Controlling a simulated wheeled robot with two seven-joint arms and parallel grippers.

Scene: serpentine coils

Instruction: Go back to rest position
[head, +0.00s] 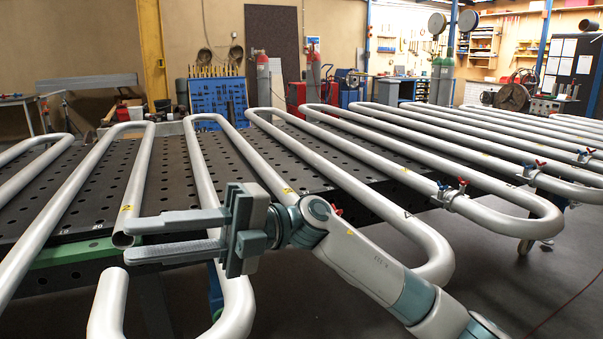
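My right gripper (130,241) reaches in from the lower right, its two flat grey fingers pointing left. The fingers are apart, with a gap between them and nothing seen held there. Its fingertips appear beside the open end of a silver serpentine pipe (133,197); I cannot tell whether they touch it. Just below the fingertips, another bent pipe piece (109,300) rises from the bottom edge. My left gripper is not in view.
Serpentine coils (345,180) lie across a dark perforated table (165,180). Red and blue valve clamps (452,190) sit on the coils at right. Grey floor (480,275) is open at lower right, with a thin red cable. Gas cylinders (262,80) and a blue cabinet (215,97) stand behind.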

